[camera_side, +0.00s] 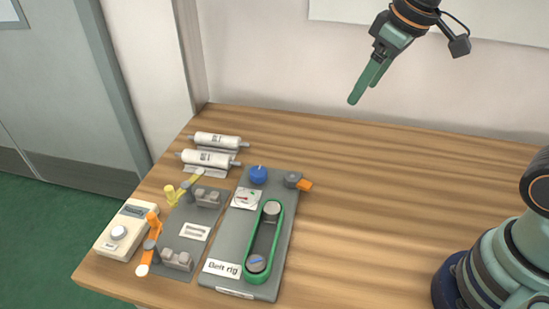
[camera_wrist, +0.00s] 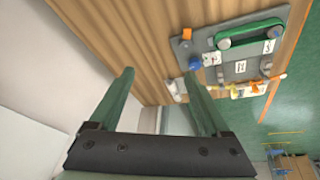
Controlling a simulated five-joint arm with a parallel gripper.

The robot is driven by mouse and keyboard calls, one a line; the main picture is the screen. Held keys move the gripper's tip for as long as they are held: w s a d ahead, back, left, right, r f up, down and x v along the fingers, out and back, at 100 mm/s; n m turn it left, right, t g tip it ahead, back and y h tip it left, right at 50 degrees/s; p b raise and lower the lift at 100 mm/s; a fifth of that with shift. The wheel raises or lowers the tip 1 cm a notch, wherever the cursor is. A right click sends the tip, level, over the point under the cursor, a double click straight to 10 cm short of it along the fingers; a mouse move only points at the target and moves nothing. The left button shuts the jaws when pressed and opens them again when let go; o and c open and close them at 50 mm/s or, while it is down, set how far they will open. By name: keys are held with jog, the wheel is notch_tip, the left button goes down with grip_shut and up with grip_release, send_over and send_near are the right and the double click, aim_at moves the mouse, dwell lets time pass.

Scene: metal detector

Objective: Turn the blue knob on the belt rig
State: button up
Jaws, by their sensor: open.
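The blue knob (camera_side: 258,175) sits at the far end of the grey belt rig (camera_side: 230,250), above a small dial gauge (camera_side: 246,198). The rig carries a green belt (camera_side: 281,228) around two pulleys and a "Belt rig" label. My gripper (camera_side: 363,90) is open and empty, high above the back of the table, to the right of the knob and apart from it. In the wrist view my two green fingers (camera_wrist: 162,88) are spread. The knob (camera_wrist: 194,63) shows there just above the tip of the right finger, farther away.
An orange lever (camera_side: 305,185) juts from the rig's right side. A grey plate with orange and yellow levers (camera_side: 194,233), a white box with a knob (camera_side: 125,232) and two white rollers (camera_side: 215,141) stand left of the rig. The table's middle and right (camera_side: 390,190) are clear.

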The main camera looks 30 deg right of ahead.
jog(key=w+a+f+n+g, duration=0.25)
jog(key=w+a+n, duration=0.25)
jog(key=w+a, duration=0.35)
jog(key=n+g, duration=0.2)
jog(key=n, duration=0.3)
send_near(259, 170)
jog(key=f, duration=0.9)
jog(key=shift+s+a+f, duration=0.1)
jog(key=shift+s+a, duration=0.05)
jog(key=shift+a, duration=0.05)
grip_shut()
